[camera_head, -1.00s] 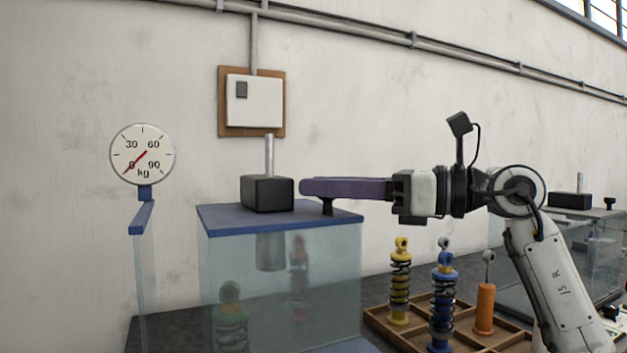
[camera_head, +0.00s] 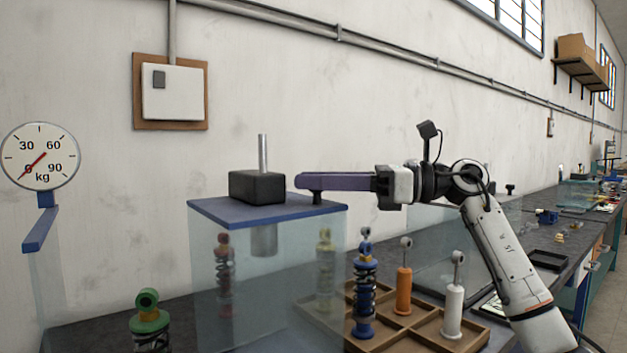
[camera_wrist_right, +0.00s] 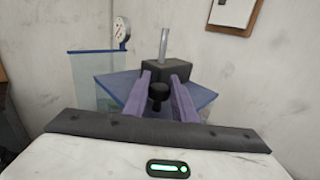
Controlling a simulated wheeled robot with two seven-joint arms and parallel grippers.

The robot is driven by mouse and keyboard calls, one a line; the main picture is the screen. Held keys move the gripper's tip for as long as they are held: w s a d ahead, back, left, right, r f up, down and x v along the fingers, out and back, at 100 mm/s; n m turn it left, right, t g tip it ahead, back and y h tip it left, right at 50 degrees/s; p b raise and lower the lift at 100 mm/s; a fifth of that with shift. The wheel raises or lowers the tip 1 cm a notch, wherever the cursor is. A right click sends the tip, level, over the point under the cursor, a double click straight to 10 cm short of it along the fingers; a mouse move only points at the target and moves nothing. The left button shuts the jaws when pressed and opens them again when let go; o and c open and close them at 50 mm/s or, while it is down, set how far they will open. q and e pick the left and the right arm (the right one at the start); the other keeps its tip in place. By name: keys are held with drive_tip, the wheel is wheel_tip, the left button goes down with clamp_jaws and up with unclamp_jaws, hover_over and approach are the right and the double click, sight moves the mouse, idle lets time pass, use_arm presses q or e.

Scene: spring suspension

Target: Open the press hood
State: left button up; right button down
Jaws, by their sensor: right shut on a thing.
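The press hood is a clear box with a blue top (camera_head: 225,212). A black block (camera_head: 257,188) with a metal rod stands on top, and a small black knob (camera_head: 317,197) is at the right edge of the top. My right gripper (camera_head: 310,182) has its purple fingers closed around this knob. In the right wrist view the knob (camera_wrist_right: 160,96) sits between the two fingers. A green-topped shock absorber (camera_head: 149,322) stands left of the hood, outside its glass. A red one (camera_head: 223,275) shows through the glass. My left gripper is out of view.
A wooden tray (camera_head: 470,343) with blue, orange and white shock pieces lies right of the hood; a yellow one (camera_head: 325,270) shows through the glass. A kg dial (camera_head: 40,156) stands at left. The bench (camera_head: 545,235) runs away to the right.

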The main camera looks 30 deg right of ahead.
drive_tip(key=c, duration=1.5)
unclamp_jaws()
drive_tip(key=shift+o, duration=0.2)
drive_tip(key=b+v, duration=0.1)
drive_tip(key=v, duration=0.9)
drive_tip(key=shift+s+d, duration=0.1)
drive_tip(key=shift+s, duration=0.05)
